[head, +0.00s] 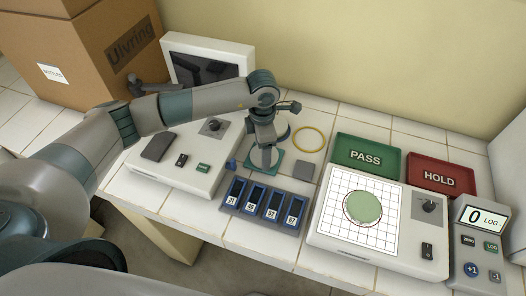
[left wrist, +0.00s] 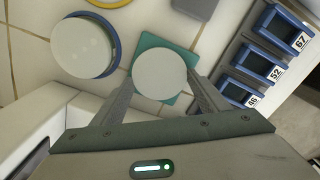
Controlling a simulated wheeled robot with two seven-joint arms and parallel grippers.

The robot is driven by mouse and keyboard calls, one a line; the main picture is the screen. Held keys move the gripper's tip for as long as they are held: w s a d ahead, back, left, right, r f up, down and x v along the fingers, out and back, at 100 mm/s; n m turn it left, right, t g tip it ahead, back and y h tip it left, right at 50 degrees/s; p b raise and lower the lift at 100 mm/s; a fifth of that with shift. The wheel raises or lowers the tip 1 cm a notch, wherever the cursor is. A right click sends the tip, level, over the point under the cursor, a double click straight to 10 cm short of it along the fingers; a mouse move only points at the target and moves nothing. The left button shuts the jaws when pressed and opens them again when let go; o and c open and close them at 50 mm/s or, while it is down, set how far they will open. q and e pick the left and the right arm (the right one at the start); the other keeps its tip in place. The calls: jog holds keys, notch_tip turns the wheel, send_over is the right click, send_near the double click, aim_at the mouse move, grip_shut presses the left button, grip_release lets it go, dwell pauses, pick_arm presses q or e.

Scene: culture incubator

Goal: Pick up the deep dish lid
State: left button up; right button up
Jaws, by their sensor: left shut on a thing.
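My left gripper (left wrist: 158,88) is shut on a pale round disc (left wrist: 160,73), which sits between its two fingers over a teal square mat (left wrist: 152,44). The disc looks like the lid, but I cannot tell whether a dish is beneath it or whether it is lifted. In the head view my left gripper (head: 264,154) points down over the same mat (head: 277,168), and the arm hides much of the spot. A second pale disc with a blue rim (left wrist: 85,47) lies beside the mat in the left wrist view. My right gripper is not in view.
A yellow ring (head: 309,140) and a grey square (head: 304,171) lie right of the mat. A rack of numbered blue slots (head: 264,205) stands in front. Green PASS (head: 367,157) and red HOLD (head: 441,176) trays stand at the right, behind a gridded device (head: 324,231).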

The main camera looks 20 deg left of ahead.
pick_arm(q)
jog(key=shift+r+b, duration=0.45)
jog(key=shift+r, duration=0.15)
notch_tip(320, 180, up, 2)
jog(key=shift+r+b, duration=0.2)
jog(key=shift+b, duration=0.6)
jog(key=s+d+r+b, duration=0.1)
jog(key=d+r+b, duration=0.1)
jog(key=d+r, duration=0.3)
jog(key=s+d+r+b, duration=0.1)
jog(key=d+r+b, duration=0.1)
jog(key=d, duration=0.5)
jog(key=s+a+m, duration=0.4)
jog(key=a+m, duration=0.3)
jog(key=m, duration=0.5)
jog(key=s+a+f+m, duration=0.1)
jog(key=s+a+m, duration=0.4)
jog(key=a+m, duration=0.3)
jog(key=shift+s+a+m, duration=0.15)
jog(key=shift+a+m, duration=0.15)
jog(key=shift+m, duration=1.7)
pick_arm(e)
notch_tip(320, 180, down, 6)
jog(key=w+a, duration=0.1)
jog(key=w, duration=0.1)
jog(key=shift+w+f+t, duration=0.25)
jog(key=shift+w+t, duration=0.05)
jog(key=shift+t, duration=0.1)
